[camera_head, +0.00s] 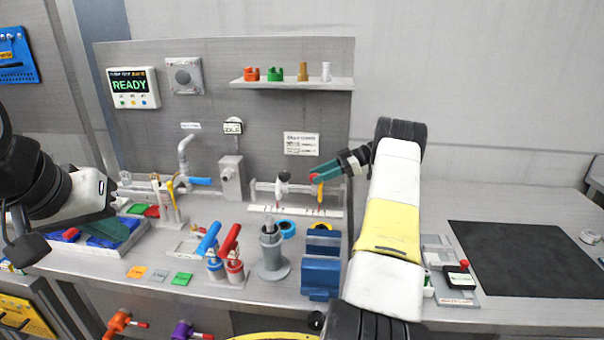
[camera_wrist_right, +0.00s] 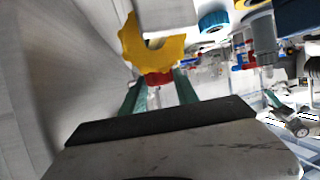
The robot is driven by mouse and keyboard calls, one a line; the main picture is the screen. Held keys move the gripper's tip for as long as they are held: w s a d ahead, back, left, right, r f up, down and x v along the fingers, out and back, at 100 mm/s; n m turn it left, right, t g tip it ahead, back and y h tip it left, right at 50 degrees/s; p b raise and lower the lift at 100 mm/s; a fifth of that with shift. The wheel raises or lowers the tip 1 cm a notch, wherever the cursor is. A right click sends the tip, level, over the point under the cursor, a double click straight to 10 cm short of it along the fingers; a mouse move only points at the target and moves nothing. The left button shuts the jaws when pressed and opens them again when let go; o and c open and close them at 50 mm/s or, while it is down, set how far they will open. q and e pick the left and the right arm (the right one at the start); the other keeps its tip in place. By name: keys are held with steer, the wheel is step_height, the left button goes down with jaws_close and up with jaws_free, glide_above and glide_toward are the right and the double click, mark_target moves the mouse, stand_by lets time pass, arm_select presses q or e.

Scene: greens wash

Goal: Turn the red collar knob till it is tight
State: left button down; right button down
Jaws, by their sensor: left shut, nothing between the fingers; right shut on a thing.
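The red collar knob (camera_wrist_right: 158,78) sits between the two green fingers of my right gripper (camera_wrist_right: 160,92) in the right wrist view. A yellow scalloped part (camera_wrist_right: 152,45) is directly beyond it. In the head view my right gripper (camera_head: 322,173) reaches left to the fittings on the back rail, with a small bit of red at its fingertips. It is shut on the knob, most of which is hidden. My left gripper (camera_head: 110,230) is shut and empty, low over the blue tray at the left. I cannot tell how tight the collar is.
A display (camera_head: 134,87) reading READY hangs on the back panel. A shelf (camera_head: 292,83) holds small coloured parts. Red and blue handled tools (camera_head: 230,250), a grey cylinder (camera_head: 271,252) and a blue block (camera_head: 320,270) stand in front of the rail. A black mat (camera_head: 525,258) lies clear at right.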

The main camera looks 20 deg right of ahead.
steer(key=shift+r, duration=0.1)
steer(key=c, duration=0.9)
jaws_free()
steer(key=shift+a, duration=0.1)
steer(key=shift+v, duration=3.95)
